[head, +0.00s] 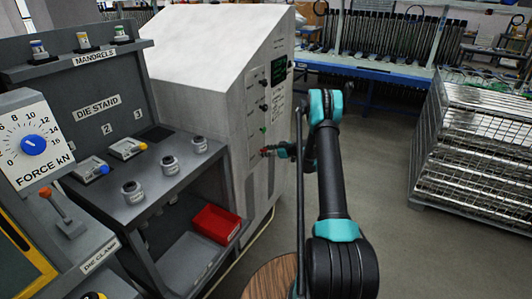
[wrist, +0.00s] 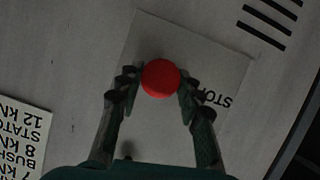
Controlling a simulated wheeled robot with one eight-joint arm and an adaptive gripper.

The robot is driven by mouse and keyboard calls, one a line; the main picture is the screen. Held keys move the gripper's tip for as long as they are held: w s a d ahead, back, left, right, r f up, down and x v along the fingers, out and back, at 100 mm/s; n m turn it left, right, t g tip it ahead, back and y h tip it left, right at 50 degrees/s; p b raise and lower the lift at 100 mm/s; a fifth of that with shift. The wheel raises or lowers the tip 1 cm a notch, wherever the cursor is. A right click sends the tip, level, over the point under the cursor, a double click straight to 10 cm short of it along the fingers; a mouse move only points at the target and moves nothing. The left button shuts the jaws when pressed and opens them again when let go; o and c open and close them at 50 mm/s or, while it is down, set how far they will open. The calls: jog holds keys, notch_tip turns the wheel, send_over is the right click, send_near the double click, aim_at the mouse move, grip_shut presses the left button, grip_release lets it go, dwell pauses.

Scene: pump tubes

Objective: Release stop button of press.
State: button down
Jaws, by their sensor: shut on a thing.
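The press is the large light-grey cabinet (head: 215,55) in the middle of the head view. Its stop button is a round red knob (wrist: 161,78) on a pale square plate (wrist: 195,62) with the word STOP partly hidden by a finger. In the wrist view my gripper (wrist: 160,88) has one finger on each side of the red knob and is shut on it. In the head view my gripper (head: 275,150) reaches the side panel of the cabinet, and a bit of red shows at its tip.
A die stand with a sloping shelf (head: 165,185) and a red bin (head: 215,223) stands left of my arm. A wire crate of metal tubes (head: 480,150) stands at the right, a blue rack (head: 380,70) behind. Grey floor (head: 420,250) is clear at the lower right.

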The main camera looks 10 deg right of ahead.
jog(key=shift+s+d, duration=0.45)
jog(key=shift+d, duration=0.25)
jog(key=c, duration=1)
grip_release()
jog(key=shift+s+d, duration=0.1)
jog(key=v, duration=1.1)
jog(key=shift+s+d+r, duration=0.2)
jog(key=shift+d, duration=0.1)
